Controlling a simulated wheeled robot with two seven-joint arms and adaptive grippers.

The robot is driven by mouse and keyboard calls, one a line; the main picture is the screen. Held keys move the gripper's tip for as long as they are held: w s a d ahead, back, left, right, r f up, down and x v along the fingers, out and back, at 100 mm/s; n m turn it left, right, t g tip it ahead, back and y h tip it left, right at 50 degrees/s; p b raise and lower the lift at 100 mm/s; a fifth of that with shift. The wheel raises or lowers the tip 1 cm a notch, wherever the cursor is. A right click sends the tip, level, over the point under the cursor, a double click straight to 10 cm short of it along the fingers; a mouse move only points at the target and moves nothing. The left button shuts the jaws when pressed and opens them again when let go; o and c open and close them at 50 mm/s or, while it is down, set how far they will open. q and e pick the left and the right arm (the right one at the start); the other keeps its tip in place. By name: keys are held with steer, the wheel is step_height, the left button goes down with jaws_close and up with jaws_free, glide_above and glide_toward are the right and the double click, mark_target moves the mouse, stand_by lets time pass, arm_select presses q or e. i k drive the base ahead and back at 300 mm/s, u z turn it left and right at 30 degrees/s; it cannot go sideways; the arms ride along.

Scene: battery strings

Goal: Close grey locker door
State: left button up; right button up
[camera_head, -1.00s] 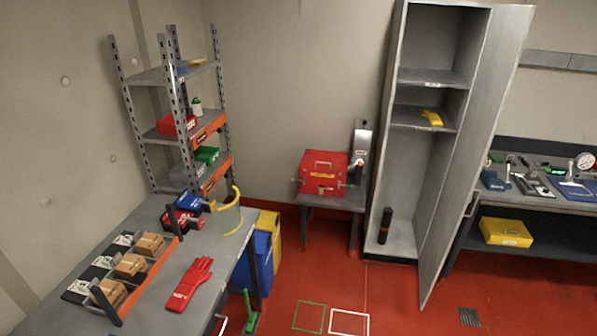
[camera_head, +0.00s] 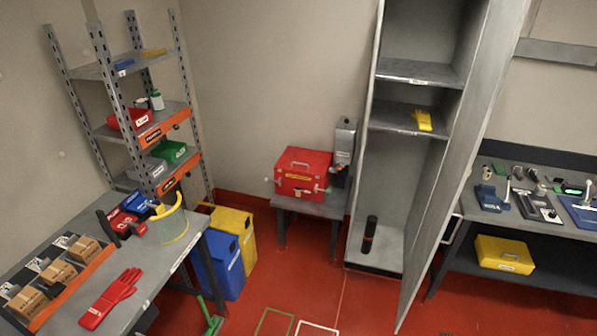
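The grey locker (camera_head: 364,150) stands against the back wall, right of the middle. Its tall grey door (camera_head: 465,150) hangs open on the right side and swings out toward me. A door handle (camera_head: 449,229) shows at the door's right side, near the workbench. Inside are shelves, with yellow gloves (camera_head: 422,120) on one and a black cylinder (camera_head: 370,234) on the locker floor. Neither of my grippers is in view.
A red box (camera_head: 303,173) sits on a small grey table (camera_head: 312,205) left of the locker. A workbench (camera_head: 530,225) with tools stands right of the door. A grey bench (camera_head: 150,262) and a shelf rack (camera_head: 150,130) fill the left. Red floor (camera_head: 365,295) before the locker is clear.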

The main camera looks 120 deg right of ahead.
mark_target(506, 19)
steer(key=k, duration=1.8)
steer(key=z, duration=1.55)
steer(key=k, duration=0.55)
steer(key=z, duration=4.85)
